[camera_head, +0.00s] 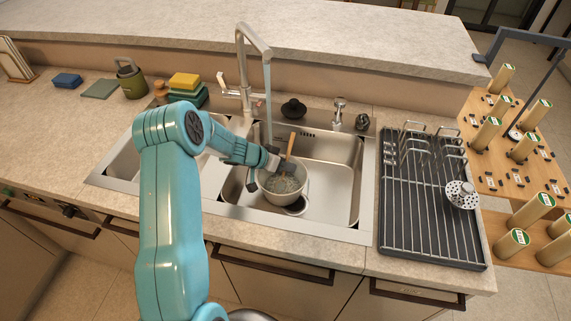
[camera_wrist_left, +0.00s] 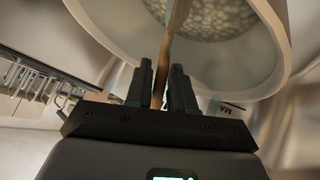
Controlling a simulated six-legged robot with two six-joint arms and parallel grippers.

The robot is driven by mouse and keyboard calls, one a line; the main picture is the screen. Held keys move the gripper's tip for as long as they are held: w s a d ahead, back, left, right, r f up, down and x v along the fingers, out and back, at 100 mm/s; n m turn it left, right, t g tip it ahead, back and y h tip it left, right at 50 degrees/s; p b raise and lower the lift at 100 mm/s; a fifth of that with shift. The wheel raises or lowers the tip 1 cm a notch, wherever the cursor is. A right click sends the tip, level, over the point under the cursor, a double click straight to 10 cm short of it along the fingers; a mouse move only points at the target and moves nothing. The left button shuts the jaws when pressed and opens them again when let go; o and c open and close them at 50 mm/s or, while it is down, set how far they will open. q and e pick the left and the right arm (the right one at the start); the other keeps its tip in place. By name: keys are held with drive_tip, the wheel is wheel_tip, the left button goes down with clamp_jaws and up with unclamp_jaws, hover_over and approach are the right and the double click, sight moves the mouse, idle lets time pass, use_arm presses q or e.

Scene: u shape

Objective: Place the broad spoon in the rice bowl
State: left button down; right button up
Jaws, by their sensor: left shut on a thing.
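The broad spoon (camera_head: 290,146) has a brown wooden handle and is held by my left gripper (camera_head: 279,165). In the left wrist view the handle (camera_wrist_left: 165,65) runs up between the two dark fingers (camera_wrist_left: 168,85), which are shut on it. The spoon's lower end reaches into the rice bowl (camera_head: 301,190), a pale bowl with greyish grainy contents. The wrist view shows the bowl's wide rim (camera_wrist_left: 270,85) just beyond the fingers. Whether the spoon's tip touches the contents is hidden. My right gripper is not in view.
The bowl is over the right basin of the sink (camera_head: 340,180), beside the tall faucet (camera_head: 243,70). A dark dish rack (camera_head: 425,235) with a perforated white ladle (camera_head: 461,194) stands at the right. Sponges (camera_head: 184,81) and a green jug (camera_head: 131,80) are behind at the left.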

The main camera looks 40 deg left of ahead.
use_arm(q)
drive_tip(key=shift+f, duration=0.3)
drive_tip(key=c, duration=1)
unclamp_jaws()
drive_tip(key=shift+r, duration=0.45)
drive_tip(key=v, duration=1.2)
drive_tip(key=shift+r+p, duration=0.2)
drive_tip(key=shift+p, duration=0.2)
drive_tip(key=shift+s, duration=0.1)
